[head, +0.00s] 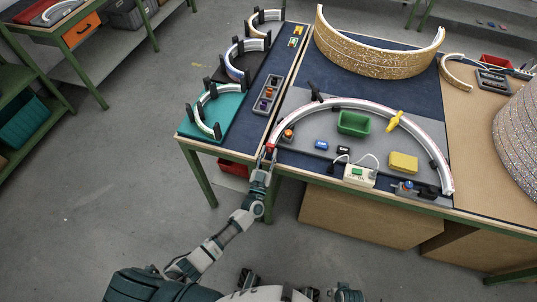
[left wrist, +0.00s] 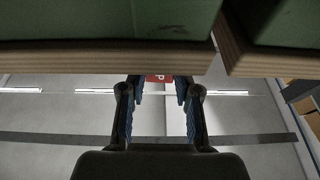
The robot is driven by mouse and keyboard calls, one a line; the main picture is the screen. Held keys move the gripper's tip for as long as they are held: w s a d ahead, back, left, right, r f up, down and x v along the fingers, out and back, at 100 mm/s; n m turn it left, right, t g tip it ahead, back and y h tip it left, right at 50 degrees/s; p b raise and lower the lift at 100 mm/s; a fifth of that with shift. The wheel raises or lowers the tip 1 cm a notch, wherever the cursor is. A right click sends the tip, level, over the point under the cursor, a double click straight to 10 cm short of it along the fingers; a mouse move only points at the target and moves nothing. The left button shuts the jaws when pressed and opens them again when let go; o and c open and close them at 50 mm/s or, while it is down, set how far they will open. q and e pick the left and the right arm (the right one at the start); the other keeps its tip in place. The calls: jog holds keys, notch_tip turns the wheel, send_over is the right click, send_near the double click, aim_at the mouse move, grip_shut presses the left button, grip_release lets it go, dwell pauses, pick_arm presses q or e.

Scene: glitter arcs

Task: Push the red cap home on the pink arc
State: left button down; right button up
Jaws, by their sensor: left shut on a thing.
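The pink arc (head: 352,102) is a thin pale curved piece with a pinkish line, on a grey board on the table; its left end reaches the front edge. The red cap (head: 270,147) is at that left end, close against it; I cannot tell if it is seated. My left gripper (head: 267,155) is shut on the cap from the front. In the left wrist view, the red cap (left wrist: 158,78), with a white letter, shows between the fingers (left wrist: 160,95), partly hidden by the table edge. My right gripper is not in view.
The grey board carries a green bin (head: 353,123), a yellow block (head: 403,162), a yellow clamp (head: 395,120) and a white box (head: 359,175). A teal mat (head: 205,128) with a smaller arc lies left. A large gold arc (head: 372,60) stands behind.

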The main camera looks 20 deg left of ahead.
pick_arm(q)
jog(key=shift+w, duration=0.35)
dwell(0.3)
jog(key=shift+c, duration=1.7)
grip_release()
jog(key=shift+s+r+p, duration=0.1)
jog(key=shift+s+p, duration=0.3)
jog(key=shift+s, duration=0.35)
jog(key=s+p, duration=0.2)
jog(key=s, duration=0.3)
jog(key=shift+s+p, duration=0.3)
jog(key=shift+p, duration=0.05)
